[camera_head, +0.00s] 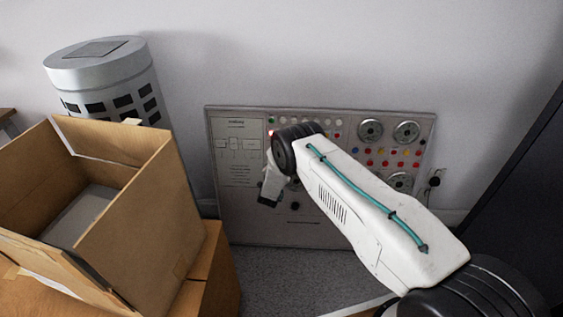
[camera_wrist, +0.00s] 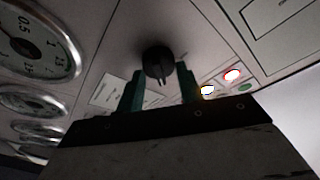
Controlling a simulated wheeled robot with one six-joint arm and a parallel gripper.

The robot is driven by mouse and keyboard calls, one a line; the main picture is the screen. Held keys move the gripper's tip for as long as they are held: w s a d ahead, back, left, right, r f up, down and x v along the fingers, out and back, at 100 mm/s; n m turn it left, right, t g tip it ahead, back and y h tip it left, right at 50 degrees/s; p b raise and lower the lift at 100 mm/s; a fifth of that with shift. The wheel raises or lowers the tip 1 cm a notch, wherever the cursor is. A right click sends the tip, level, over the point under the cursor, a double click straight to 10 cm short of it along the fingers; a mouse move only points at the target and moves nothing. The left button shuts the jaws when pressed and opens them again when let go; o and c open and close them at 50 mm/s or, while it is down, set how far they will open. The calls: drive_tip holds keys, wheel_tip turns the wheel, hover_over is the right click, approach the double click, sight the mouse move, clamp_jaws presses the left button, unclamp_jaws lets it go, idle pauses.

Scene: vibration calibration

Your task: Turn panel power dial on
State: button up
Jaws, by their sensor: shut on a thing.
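The panel (camera_head: 235,215) stands upright against the wall, with lamps, gauges and knobs on its face. My gripper (camera_head: 268,197) is at the left-middle of the panel, and my arm hides part of the face behind it. In the wrist view a black round dial (camera_wrist: 158,60) sits between the two dark green fingers of my gripper (camera_wrist: 160,72). The fingers are shut on the dial, one on each side. I cannot read the dial's markings.
A red lamp (camera_wrist: 232,74) glows beside a white-orange lamp (camera_wrist: 208,91). Round gauges (camera_wrist: 38,42) line the panel's other side. An open cardboard box (camera_head: 150,220) and a grey cylinder (camera_head: 105,75) stand left. A dark cabinet (camera_head: 520,190) stands right.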

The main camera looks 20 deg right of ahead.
drive_tip(key=shift+m, duration=0.7)
drive_tip(key=o, duration=1)
drive_tip(key=v, duration=0.8)
drive_tip(key=shift+w+a, duration=0.1)
